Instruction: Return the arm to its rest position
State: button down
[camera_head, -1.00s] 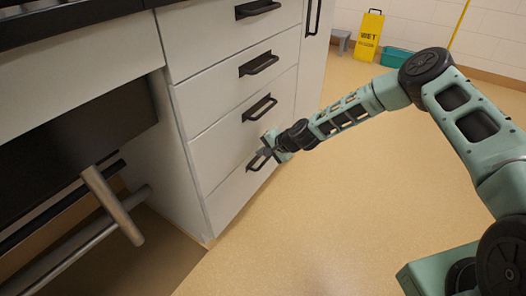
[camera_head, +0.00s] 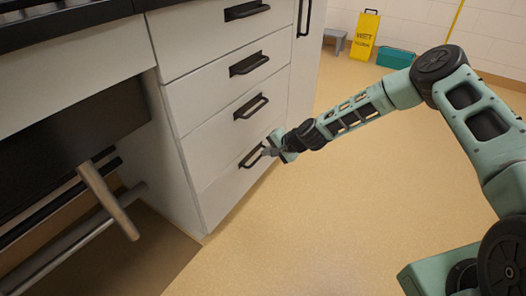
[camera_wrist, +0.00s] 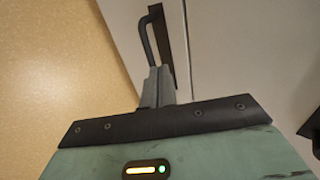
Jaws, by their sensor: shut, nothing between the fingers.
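My arm stretches from the right of the head view to the white drawer cabinet (camera_head: 212,125). My gripper (camera_head: 266,151) is at its end, low down in front of the bottom drawer handle (camera_head: 252,157). In the wrist view my gripper (camera_wrist: 158,84) has its two grey fingers together with nothing between them. A dark handle (camera_wrist: 147,40) rises just beyond the fingertips there; I cannot tell whether they touch it. All the drawers appear closed.
Dark drawer handles (camera_head: 249,63) stick out above my gripper. A metal bar (camera_head: 108,200) projects at the left, under the counter. A yellow wet-floor sign (camera_head: 365,36), a grey stool (camera_head: 335,40) and a teal box (camera_head: 396,58) stand at the back. The tan floor (camera_head: 330,220) is clear.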

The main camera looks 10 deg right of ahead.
jog(key=p+v, duration=0.2)
jog(key=v, duration=0.5)
jog(key=shift+s+d, duration=0.2)
jog(key=shift+d, duration=0.05)
jog(key=s+a+r+n+g+h, duration=0.1)
jog(key=s+a+r+n+g, duration=0.2)
jog(key=s+a+r+n, duration=0.4)
jog(key=s+a+r+n+g, duration=0.2)
jog(key=s+a+r, duration=0.25)
jog(key=s, duration=0.35)
jog(key=s+d+r+n+g+h, duration=0.1)
jog(key=s+d+r+n+h, duration=0.15)
jog(key=s+r, duration=0.4)
jog(key=s+d+r+n+h, duration=0.1)
jog(key=s+r+n, duration=0.2)
jog(key=s, duration=0.7)
jog(key=s+d+r+n+g+h, duration=0.1)
jog(key=s+d+r+n+h, duration=0.1)
jog(key=s+r, duration=0.5)
notch_tip(320, 180, up, 31)
jog(key=s+p, duration=0.1)
jog(key=p, duration=3.2)
jog(key=shift+s+r, duration=0.25)
jog(key=shift+s, duration=0.15)
jog(key=shift+y, duration=0.25)
